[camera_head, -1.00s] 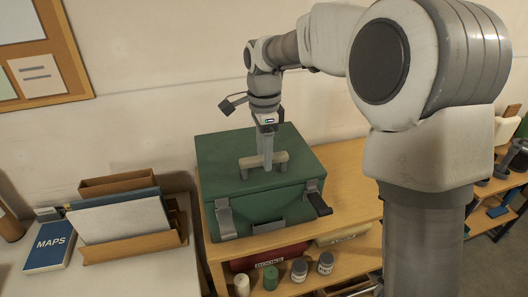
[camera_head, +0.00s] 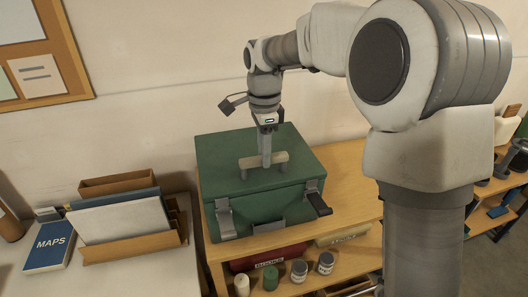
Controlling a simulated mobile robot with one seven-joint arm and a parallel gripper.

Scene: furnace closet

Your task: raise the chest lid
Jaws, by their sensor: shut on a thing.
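The green chest (camera_head: 275,203) stands on a wooden table, its lid (camera_head: 222,155) down. A pale bar handle (camera_head: 250,163) on two short posts sits on top of the lid. My gripper (camera_head: 266,162) points straight down onto the handle and is shut on it, near the handle's middle. The fingertips partly hide the bar. On the chest's front are a left latch (camera_head: 224,215) and a right latch (camera_head: 318,200). The right latch has a dark piece jutting outward; the left one lies along the front.
A white table on the left holds a wooden file rack (camera_head: 130,242) with folders and a blue MAPS book (camera_head: 47,247). Jars (camera_head: 299,270) and a red box stand on the shelf under the chest. The wooden tabletop (camera_head: 350,185) right of the chest is clear.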

